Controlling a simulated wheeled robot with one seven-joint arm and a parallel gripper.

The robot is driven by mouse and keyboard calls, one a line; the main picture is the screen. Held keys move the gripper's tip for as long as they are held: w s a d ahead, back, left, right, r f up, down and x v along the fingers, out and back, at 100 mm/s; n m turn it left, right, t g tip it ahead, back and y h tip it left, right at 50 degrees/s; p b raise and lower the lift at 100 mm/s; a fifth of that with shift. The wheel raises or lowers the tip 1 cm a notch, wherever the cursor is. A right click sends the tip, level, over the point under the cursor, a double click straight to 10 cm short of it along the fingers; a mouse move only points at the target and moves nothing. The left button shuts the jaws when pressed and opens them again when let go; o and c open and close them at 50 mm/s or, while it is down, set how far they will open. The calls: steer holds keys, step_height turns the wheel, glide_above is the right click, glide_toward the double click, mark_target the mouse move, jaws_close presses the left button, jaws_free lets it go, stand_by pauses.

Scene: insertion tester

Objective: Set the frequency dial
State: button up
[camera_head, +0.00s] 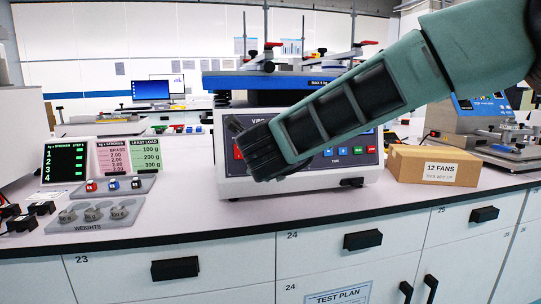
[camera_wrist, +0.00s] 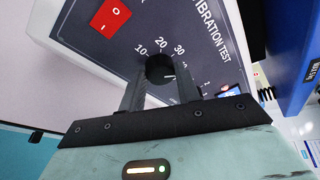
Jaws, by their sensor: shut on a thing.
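The black frequency dial (camera_wrist: 160,68) is on the dark front panel of the vibration tester (camera_wrist: 205,45) in the wrist view. The numbers 10, 20 and 30 are printed around it, and a white mark on the dial points to the right. My gripper (camera_wrist: 160,78) is shut on the dial, with one finger on each side. In the head view my dark gripper (camera_head: 258,148) is in front of the white tester (camera_head: 290,188), and the dial is hidden behind it.
A red rocker switch (camera_wrist: 111,17) is beside the dial on the panel. A cardboard box (camera_head: 435,167) marked 12 FANS stands right of the tester. Weights (camera_head: 95,213) and small display cards (camera_head: 120,156) are to the left. The counter front (camera_head: 190,222) is clear.

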steer(key=shift+m, duration=0.6)
steer(key=o, duration=1)
steer(key=shift+d, duration=0.1)
steer(key=shift+c, duration=0.2)
steer(key=p+v, duration=0.1)
steer(key=v, duration=1.6)
steer(key=shift+r+p, duration=0.25)
steer(key=shift+p, duration=0.05)
steer(key=shift+s+d, duration=0.1)
steer(key=shift+s, duration=0.05)
